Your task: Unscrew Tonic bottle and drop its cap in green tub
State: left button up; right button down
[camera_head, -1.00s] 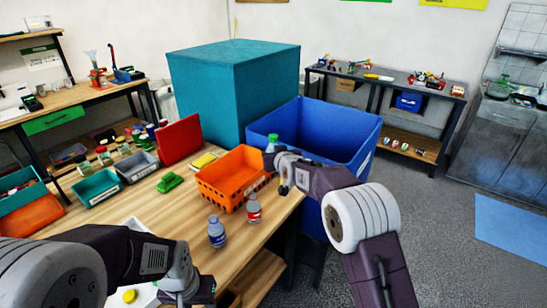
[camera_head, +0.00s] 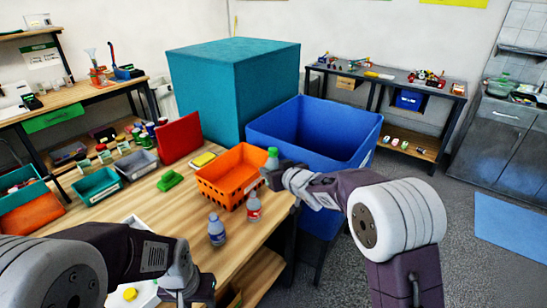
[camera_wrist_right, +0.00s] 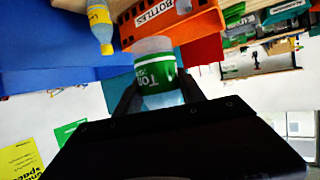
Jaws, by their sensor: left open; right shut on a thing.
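My right gripper (camera_head: 275,178) is shut on a clear bottle with a green label (camera_wrist_right: 155,74), whose print starts "To". In the head view the bottle (camera_head: 272,158) is held upright near the orange crate, above the table's right edge. I cannot tell whether its cap is on. My left gripper (camera_head: 188,292) is open near the table's front edge, partly cut off by the frame, apart from the bottle. A teal-green tub (camera_head: 97,187) stands on the left part of the table, beside a grey tub.
An orange crate (camera_head: 229,175) stands on the table. Two bottles, one bluish (camera_head: 216,230) and one red-labelled (camera_head: 254,208), stand in front of it. A green block (camera_head: 170,180) lies left of it. A large blue bin (camera_head: 300,135) is behind the right gripper.

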jog(key=s+f+n+g+y, duration=0.1)
jog(key=s+n+g+y, duration=0.3)
jog(key=s, duration=1.9)
jog(key=shift+a+f+n+g+y, duration=0.25)
jog(key=shift+n+y, duration=0.25)
jog(key=shift+n, duration=0.4)
